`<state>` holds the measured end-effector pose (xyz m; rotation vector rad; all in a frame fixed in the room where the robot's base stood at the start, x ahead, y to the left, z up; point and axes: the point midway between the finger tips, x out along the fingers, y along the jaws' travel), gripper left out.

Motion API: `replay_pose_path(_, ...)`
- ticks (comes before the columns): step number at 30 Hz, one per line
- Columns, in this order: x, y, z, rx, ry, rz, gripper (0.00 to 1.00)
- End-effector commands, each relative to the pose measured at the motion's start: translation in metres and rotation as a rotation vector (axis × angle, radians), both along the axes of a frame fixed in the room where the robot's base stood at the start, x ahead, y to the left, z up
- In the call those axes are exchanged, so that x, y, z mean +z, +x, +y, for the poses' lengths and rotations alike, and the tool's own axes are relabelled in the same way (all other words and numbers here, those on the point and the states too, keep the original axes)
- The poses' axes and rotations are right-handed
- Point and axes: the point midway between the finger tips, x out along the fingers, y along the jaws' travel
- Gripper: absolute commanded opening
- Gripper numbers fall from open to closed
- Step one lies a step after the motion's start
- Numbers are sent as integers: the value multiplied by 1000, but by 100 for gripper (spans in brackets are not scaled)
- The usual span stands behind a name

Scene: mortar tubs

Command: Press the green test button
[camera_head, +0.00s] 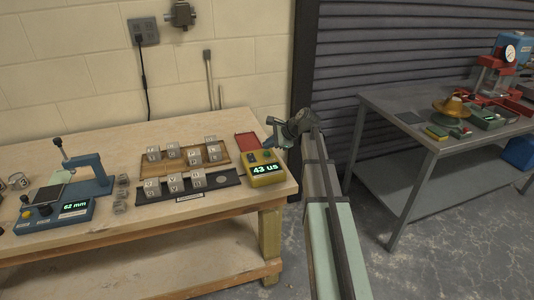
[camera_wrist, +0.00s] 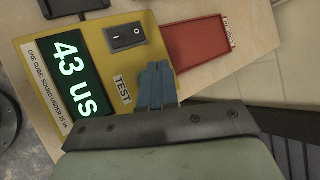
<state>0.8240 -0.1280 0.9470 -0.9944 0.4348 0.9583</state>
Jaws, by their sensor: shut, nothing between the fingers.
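A yellow tester (camera_head: 266,181) with a lit green display reading "43 us" stands at the right end of the wooden bench. It also shows in the wrist view (camera_wrist: 37,38), with a TEST label (camera_wrist: 122,89) and a black rocker switch (camera_wrist: 125,37). My gripper (camera_wrist: 157,70) is shut and empty, its blue fingers over the panel just beside the TEST label. In the head view my gripper (camera_head: 274,146) is at the tester's upper edge.
A red tray (camera_wrist: 197,42) lies right behind the tester. Several grey cubes stand on a wooden tray (camera_head: 219,165) and on a dark tray (camera_head: 222,194) to its left. A blue gauge (camera_head: 72,210) reads "62 mm". A metal table (camera_head: 385,104) stands at right.

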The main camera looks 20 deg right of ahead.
Motion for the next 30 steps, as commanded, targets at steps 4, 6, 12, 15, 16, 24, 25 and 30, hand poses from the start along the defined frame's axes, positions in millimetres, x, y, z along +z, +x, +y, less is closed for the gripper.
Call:
replay_pose_path(4,1,0,0,0,0,0,0)
replay_pose_path(6,3,0,0,-1,0,-1,0)
replay_pose_path(12,17,1,0,-1,0,-1,0)
replay_pose_path(15,25,0,0,0,0,-1,0)
replay_pose_path(16,28,0,0,0,0,-1,0)
replay_pose_path(24,48,0,0,-1,0,-1,0)
replay_pose_path(25,49,0,0,-1,0,-1,0)
replay_pose_path(30,50,0,0,0,0,0,0)
